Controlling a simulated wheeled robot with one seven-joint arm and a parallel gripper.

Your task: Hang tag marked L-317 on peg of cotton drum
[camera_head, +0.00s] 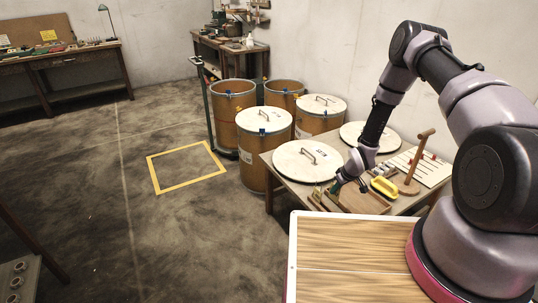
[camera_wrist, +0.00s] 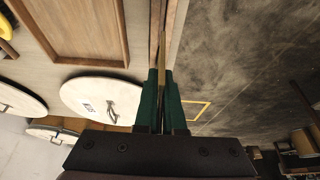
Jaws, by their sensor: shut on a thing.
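My gripper (camera_head: 337,187) is low at the front left edge of the worktable. In the wrist view its green fingers (camera_wrist: 161,78) are shut on a thin tan piece (camera_wrist: 161,50), seen edge-on. No marking on it can be read. Several brown drums stand behind the table: an open one at the left (camera_head: 232,110), an open one behind (camera_head: 284,95), a lidded one in front (camera_head: 264,140) and a lidded one at the right (camera_head: 320,115). Small blue pieces show at their rims. I cannot tell which is the cotton drum.
On the table lie round lids (camera_head: 306,161), a wooden tray (camera_head: 362,202), a yellow-handled item (camera_head: 384,187) and an upright wooden handle (camera_head: 415,158). A tall trolley handle (camera_head: 206,105) stands left of the drums. Floor around the yellow taped square (camera_head: 152,172) is clear.

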